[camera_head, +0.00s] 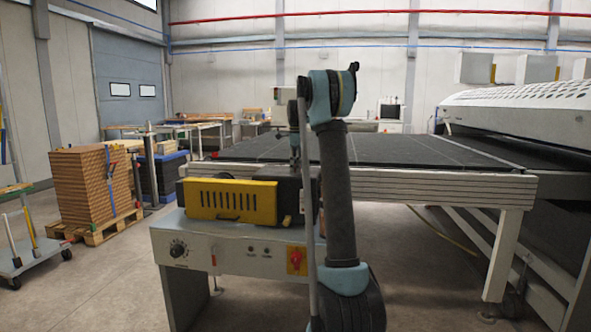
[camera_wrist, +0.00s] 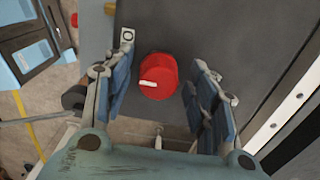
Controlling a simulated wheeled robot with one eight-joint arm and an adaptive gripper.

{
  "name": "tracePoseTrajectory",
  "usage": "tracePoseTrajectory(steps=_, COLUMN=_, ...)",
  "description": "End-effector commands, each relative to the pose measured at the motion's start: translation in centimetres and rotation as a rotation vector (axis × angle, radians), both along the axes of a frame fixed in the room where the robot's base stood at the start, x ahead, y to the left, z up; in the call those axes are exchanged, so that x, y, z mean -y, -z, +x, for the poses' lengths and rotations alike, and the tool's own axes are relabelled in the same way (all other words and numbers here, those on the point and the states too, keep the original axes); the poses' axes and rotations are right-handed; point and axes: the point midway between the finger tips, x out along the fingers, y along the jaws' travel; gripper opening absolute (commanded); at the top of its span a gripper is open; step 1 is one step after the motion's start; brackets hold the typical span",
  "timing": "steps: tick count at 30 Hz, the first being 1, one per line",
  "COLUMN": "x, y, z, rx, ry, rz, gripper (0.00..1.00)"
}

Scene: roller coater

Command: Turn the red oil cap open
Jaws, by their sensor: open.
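The red oil cap (camera_wrist: 158,76) is round with a white bar mark and sits on a dark grey surface in the wrist view. My gripper (camera_wrist: 164,72) is open, its two blue-padded fingers to the left and right of the cap. Gaps show between the cap and both fingers. In the head view my gripper (camera_head: 294,158) points down over the dark grey block behind the yellow vented cover (camera_head: 230,199). The cap cannot be seen in the head view.
A red rotary switch (camera_head: 297,261) and a black dial (camera_head: 178,248) are on the machine's front panel. A black conveyor bed (camera_head: 400,153) extends behind and to the right. Stacked brown boards (camera_head: 88,190) stand on a pallet at left, with open floor between.

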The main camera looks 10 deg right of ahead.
Motion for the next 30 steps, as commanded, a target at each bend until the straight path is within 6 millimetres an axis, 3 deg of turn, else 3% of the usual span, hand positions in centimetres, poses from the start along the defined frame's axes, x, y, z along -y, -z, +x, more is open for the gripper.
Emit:
tracePoseTrajectory(steps=9, x=0.0, y=0.21, z=0.01, rx=0.0, ry=0.0, rz=0.0, gripper=0.53)
tracePoseTrajectory(steps=15, x=0.01, y=0.19, z=0.02, rx=0.0, ry=0.0, rz=0.0, gripper=0.08)
tracePoseTrajectory(steps=30, x=0.04, y=0.16, z=0.15, rx=0.003, ry=-0.093, rz=-0.001, gripper=0.08)
